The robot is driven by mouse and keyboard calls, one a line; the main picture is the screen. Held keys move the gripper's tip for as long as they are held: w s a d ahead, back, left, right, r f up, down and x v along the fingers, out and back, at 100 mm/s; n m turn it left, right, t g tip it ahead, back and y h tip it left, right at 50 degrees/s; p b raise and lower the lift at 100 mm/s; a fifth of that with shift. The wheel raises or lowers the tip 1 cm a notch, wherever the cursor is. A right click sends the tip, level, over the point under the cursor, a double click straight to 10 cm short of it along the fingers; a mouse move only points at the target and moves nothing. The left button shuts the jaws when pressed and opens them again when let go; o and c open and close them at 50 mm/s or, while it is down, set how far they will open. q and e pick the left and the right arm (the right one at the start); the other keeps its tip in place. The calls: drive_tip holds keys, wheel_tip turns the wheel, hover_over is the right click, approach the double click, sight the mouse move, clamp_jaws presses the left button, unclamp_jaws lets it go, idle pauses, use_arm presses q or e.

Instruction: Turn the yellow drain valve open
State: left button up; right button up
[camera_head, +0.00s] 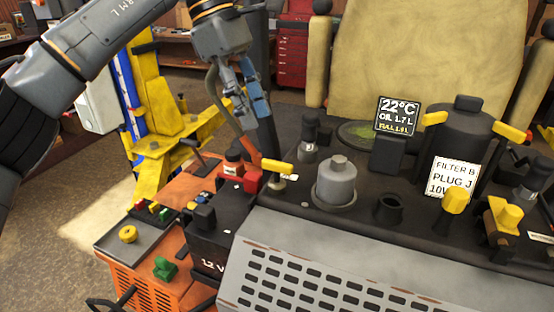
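Several yellow parts show on the mower. A yellow lever (278,167) lies across a short pale stem at the deck's left edge, beside a red part. A yellow knob (455,200) stands right of centre, and a yellow cap (505,215) sits on a brownish body at the far right. I cannot tell for certain which is the drain valve, though the lever looks like a valve handle. My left gripper (253,112) points downward above and left of the lever, apart from it. Its fingers look close together; their opening is unclear. My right gripper is not in view.
A grey metal cap (336,181), a black display (398,116) and a labelled black canister (462,135) stand on the deck. A battery (215,235) and an orange cart with a grey tray (135,247) lie left. A yellow lift post (155,100) stands behind.

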sight(276, 162)
use_arm(q)
drive_tip(key=p+x, duration=0.1)
drive_tip(key=x, duration=0.4)
drive_tip(key=shift+s+d+f+p, duration=0.1)
drive_tip(key=shift+s+f+p, duration=0.15)
drive_tip(key=shift+p, duration=0.1)
drive_tip(key=x, duration=0.1)
drive_tip(key=p+x, duration=0.1)
drive_tip(key=x, duration=0.2)
drive_tip(key=shift+w+d+f, duration=0.1)
drive_tip(key=shift+w+d, duration=0.05)
drive_tip(key=shift+w, duration=0.2)
drive_tip(key=shift+s+d+f+p, duration=0.2)
drive_tip(key=shift+f+p, duration=0.2)
drive_tip(key=shift+f, duration=0.25)
clamp_jaws()
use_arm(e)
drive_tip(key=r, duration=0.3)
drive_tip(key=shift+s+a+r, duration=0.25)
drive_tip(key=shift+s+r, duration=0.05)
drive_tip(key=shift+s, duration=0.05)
